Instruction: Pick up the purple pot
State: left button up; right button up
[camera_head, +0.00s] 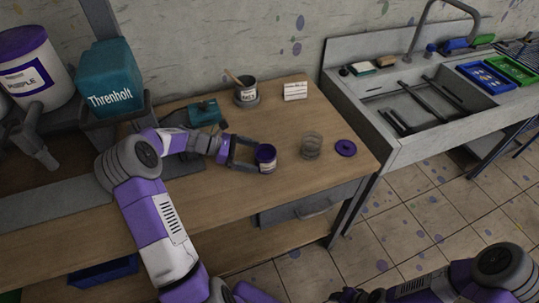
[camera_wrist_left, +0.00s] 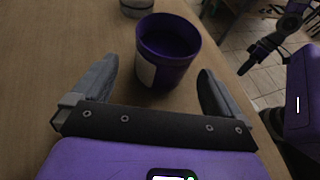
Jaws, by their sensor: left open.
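The purple pot (camera_head: 266,158) stands upright on the wooden table, with a pale label on its side. In the left wrist view the pot (camera_wrist_left: 168,50) is open at the top and dark purple inside. My left gripper (camera_head: 250,155) is open, with its fingers at either side of the near part of the pot. In the left wrist view gaps show between the pot and both fingers of the gripper (camera_wrist_left: 158,85). My right arm shows at the bottom right of the head view, and its fingertips are not clear.
A dark pot with a brush (camera_head: 246,92), a white card (camera_head: 295,91) and a teal device (camera_head: 205,113) are behind. A sink (camera_head: 420,100) stands at right.

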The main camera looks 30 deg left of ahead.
aim_at(266, 154)
pick_arm(q)
jog(key=b+x, duration=0.1)
jog(key=x, duration=0.3)
jog(key=shift+d+f, duration=0.15)
jog(key=shift+d, duration=0.25)
jog(key=shift+w+d+f+b, duration=0.1)
jog(key=shift+w+d+b, duration=0.05)
jog(key=shift+d+b, duration=0.15)
jog(key=shift+c, duration=0.2)
jog(key=c, duration=1.1)
jog(key=shift+o, duration=0.2)
jog(key=shift+a, duration=0.1)
